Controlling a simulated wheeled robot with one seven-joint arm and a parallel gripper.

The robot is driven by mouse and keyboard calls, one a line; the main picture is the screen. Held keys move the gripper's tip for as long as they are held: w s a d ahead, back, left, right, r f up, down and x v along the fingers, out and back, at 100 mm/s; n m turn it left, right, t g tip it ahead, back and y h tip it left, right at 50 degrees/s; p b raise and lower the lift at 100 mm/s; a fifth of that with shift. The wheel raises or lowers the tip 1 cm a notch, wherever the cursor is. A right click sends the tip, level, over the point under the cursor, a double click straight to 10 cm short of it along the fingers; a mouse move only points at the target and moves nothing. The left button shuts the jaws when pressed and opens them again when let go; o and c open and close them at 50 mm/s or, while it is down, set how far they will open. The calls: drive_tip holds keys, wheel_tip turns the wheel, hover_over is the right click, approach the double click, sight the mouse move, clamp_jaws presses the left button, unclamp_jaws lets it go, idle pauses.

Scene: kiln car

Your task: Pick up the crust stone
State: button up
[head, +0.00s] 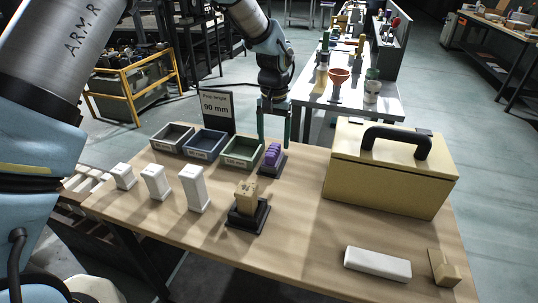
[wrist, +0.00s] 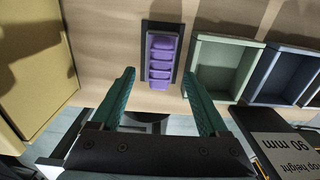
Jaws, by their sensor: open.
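A tan, rough-topped block (head: 246,193) stands on a black stepped stand (head: 247,216) near the table's front edge; it looks most like the crust stone, but no label confirms this. A purple ribbed piece (head: 272,155) sits on a dark base (head: 271,168) farther back. It also shows in the wrist view (wrist: 165,57). My gripper (head: 273,138) is open and empty, pointing down at the purple piece. In the wrist view my gripper's fingers (wrist: 158,74) lie on either side of its near end. I cannot tell their exact height above it. The tan block is not in the wrist view.
Grey, blue and green trays (head: 241,164) stand left of the purple piece, with a "90 mm" sign (head: 216,108) behind. Several white blocks (head: 195,190) stand at front left. A yellow case (head: 384,174) fills the right; a white bar (head: 377,264) and tan bracket (head: 444,268) lie before it.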

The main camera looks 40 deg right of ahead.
sight(273, 149)
drive_tip(key=shift+a+f+p, duration=0.1)
drive_tip(key=shift+f+p, duration=1.1)
drive_tip(key=shift+f, duration=2)
clamp_jaws()
